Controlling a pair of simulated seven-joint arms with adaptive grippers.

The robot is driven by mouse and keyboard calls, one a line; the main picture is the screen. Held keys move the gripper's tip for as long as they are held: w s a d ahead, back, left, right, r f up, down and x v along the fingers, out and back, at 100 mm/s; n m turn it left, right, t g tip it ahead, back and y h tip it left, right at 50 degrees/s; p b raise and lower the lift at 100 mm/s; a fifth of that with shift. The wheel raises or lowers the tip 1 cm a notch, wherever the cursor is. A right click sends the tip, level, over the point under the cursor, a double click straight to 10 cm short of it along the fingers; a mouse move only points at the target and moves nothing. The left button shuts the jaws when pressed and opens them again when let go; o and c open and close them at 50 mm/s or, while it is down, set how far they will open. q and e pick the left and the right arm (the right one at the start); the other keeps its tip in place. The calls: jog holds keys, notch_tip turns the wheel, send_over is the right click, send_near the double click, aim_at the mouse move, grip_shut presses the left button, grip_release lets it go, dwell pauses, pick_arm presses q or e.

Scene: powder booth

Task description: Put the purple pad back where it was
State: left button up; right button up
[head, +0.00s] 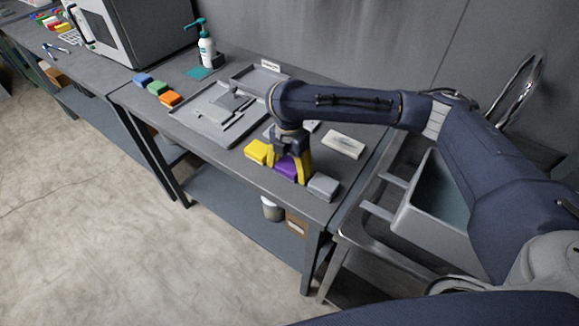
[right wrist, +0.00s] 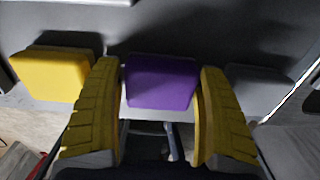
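The purple pad (head: 287,165) is near the front edge of the right-hand grey bench, between a yellow pad (head: 257,151) and a grey pad (head: 323,187). My right gripper (head: 288,174) points down, with its yellow fingers on either side of the purple pad. In the right wrist view the purple pad (right wrist: 161,82) fills nearly all the room between the fingers (right wrist: 160,88). A thin gap seems to show at its left side; I cannot tell if the fingers press on it. The yellow pad also shows there (right wrist: 52,74). My left gripper is out of view.
A grey tray (head: 192,121) lies behind the yellow pad. A whitish block (head: 343,145) lies right of my gripper. Blue, green and orange (head: 170,98) pads sit at the bench's left, near a pump bottle (head: 207,50). A sink basin (head: 408,213) stands at the right.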

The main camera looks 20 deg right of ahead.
aim_at(289, 164)
jog(key=shift+o, duration=0.8)
notch_tip(289, 164, up, 12)
jog(key=shift+r, duration=0.15)
